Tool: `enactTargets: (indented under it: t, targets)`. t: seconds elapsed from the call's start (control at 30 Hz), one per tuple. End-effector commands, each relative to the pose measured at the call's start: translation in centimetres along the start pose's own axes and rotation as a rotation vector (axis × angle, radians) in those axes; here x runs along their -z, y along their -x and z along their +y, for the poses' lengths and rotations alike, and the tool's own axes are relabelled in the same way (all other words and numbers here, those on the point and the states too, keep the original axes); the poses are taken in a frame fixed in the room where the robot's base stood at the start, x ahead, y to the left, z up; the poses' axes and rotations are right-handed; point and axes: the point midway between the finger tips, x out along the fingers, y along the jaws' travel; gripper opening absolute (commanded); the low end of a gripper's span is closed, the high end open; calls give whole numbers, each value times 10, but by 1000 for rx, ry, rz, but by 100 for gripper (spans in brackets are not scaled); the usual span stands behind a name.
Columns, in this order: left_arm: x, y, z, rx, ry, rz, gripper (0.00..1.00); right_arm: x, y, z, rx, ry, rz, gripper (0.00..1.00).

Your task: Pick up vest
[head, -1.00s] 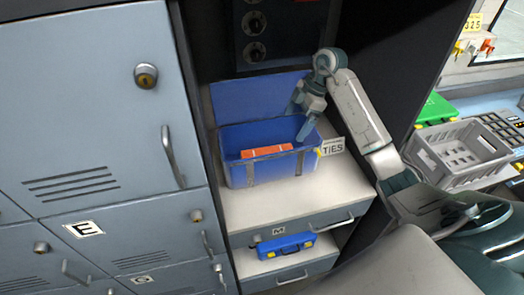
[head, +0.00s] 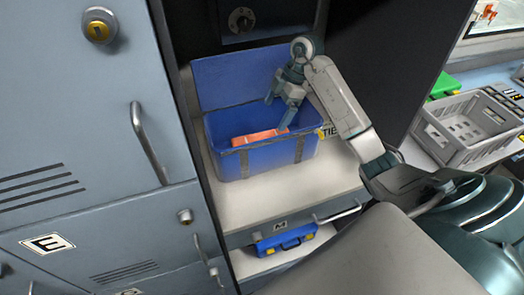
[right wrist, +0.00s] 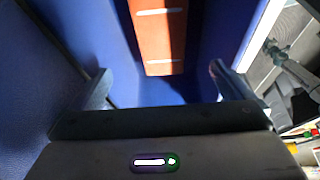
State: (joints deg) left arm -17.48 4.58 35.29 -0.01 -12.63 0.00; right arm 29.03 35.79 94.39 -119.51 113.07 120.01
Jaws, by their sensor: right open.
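An orange folded vest (head: 258,137) with pale stripes lies inside an open blue box (head: 240,164) on a shelf. It also shows in the right wrist view (right wrist: 160,35), beyond the fingers and between them. My right gripper (head: 276,115) is over the box, pointing down, open and empty; in the right wrist view its two fingers (right wrist: 160,85) stand wide apart. The vest's lower part is hidden by the box's front wall in the head view. My left gripper is not in view.
The blue lid (head: 235,78) stands raised behind the box. Grey lockers (head: 75,140) fill the left side. A smaller blue case (head: 285,243) sits on the lower shelf. A grey crate (head: 465,133) stands at right.

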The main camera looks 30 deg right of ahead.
Motion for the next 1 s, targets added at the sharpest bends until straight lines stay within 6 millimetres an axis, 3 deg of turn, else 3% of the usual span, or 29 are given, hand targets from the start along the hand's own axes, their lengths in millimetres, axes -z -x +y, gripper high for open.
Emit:
enactTargets:
  t: [0.1, 0.5, 0.73, 1.0]
  targets:
    - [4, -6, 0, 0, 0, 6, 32, -2, -10, 0, 1, 0, 1, 100]
    - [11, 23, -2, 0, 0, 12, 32, -1, -67, -1, 3, -1, 2, 100]
    - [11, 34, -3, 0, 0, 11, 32, -1, -82, -2, 4, -1, 1, 100]
    - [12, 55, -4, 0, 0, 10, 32, -2, -118, -3, 3, -2, 2, 100]
